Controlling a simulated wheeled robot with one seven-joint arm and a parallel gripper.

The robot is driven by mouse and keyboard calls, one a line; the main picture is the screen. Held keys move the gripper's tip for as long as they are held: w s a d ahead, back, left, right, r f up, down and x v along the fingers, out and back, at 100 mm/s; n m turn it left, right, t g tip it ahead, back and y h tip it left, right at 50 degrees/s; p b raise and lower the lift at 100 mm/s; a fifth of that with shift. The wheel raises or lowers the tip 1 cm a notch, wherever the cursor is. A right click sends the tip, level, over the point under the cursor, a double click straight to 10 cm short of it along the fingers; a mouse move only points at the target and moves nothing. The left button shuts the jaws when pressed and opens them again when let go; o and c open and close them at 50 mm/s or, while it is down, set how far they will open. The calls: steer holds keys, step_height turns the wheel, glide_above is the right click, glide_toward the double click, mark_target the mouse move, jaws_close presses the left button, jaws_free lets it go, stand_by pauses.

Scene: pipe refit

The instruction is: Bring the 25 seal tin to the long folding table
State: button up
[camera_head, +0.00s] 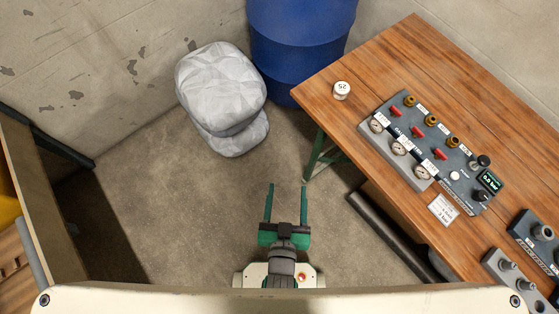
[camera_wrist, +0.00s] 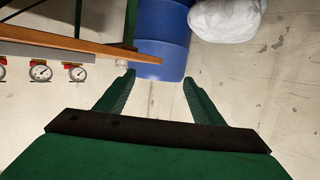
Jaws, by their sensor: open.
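A small white tin marked 25 (camera_head: 341,90) stands on the wooden table (camera_head: 335,74) near its far left corner. In the wrist view a small pale shape at the table's edge looks like the tin (camera_wrist: 121,63). My gripper (camera_head: 287,186) is open and empty, left of the table and apart from the tin. Its two green fingers also show in the wrist view (camera_wrist: 158,76). I cannot tell whether this wooden table is the long folding table.
A gauge panel (camera_head: 420,150) with valves and a display sits on the table, with more fittings at lower right. A blue barrel (camera_head: 300,45) and grey-white sacks (camera_head: 222,90) stand by the wall. A dark pipe (camera_head: 385,232) lies below the table. Floor left of my gripper is clear.

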steer(key=s+a+r, duration=0.1)
steer(key=s+r, duration=0.1)
steer(key=s, duration=0.2)
steer(key=s+a+r+n+y, duration=0.1)
steer(key=s+r, duration=0.1)
steer(key=s, duration=0.3)
steer(key=shift+r+t, duration=0.25)
steer(key=shift+t, duration=0.15)
steer(key=shift+w, duration=0.1)
